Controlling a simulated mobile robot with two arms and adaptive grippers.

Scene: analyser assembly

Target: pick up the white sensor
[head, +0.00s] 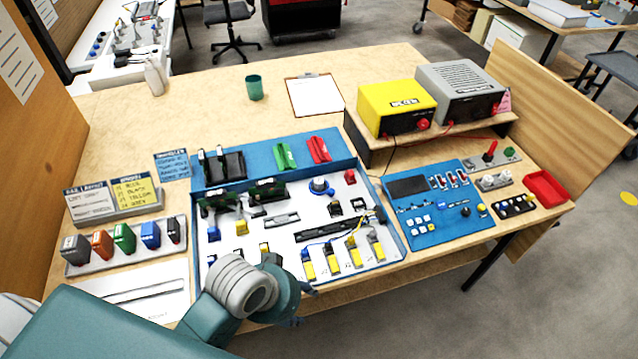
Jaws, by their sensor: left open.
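My left arm comes in from the bottom left. Its left gripper (300,306) is open at the front edge of the bench, by the lower left of the component tray (200,225). The wrist mostly hides the gripper, and I see nothing held in it. I cannot clearly pick out a white sensor. A rack (115,260) at the left holds a row of blocks: a grey block (75,248), an orange block (103,243), a green block (124,238), a blue block (150,234) and a dark block (173,230). The gripper is right of this rack and apart from it. My right gripper is out of view.
A yellow box (397,105) and a grey box (459,90) stand on a riser at the back right. A blue control panel (425,222) lies right of the tray. A green cup (254,88) and a clipboard (314,95) are behind.

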